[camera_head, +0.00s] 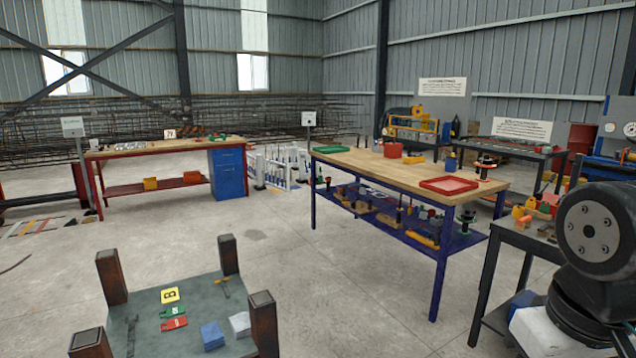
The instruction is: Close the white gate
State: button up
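A white barred gate (280,168) stands low on the floor at the back, between the blue drawer unit of the left workbench and the blue-legged table. Several white upright bars show, and its panels seem to stand at angles to each other. It is small and far off, and I cannot tell whether it is open or shut. Part of its right side is close to the blue table's edge. My gripper is out of the picture. Only a dark joint of my arm shows at the lower right, far from the gate.
A wooden-topped table with blue legs (400,168) stands at the middle right. A red-legged workbench (155,150) with a blue drawer unit (228,172) stands back left. A low grey stand with rusty posts (190,346) is in front. Bare floor (290,235) lies between them.

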aim_at(264, 160)
jog(key=k, duration=0.35)
jog(key=z, duration=0.45)
jog(key=i, duration=2.25)
jog(key=u, duration=0.9)
jog(key=i, duration=2)
jog(key=u, duration=0.4)
jog(key=i, duration=3.9)
jog(key=z, duration=0.3)
jog(key=i, duration=2)
jog(key=z, duration=0.3)
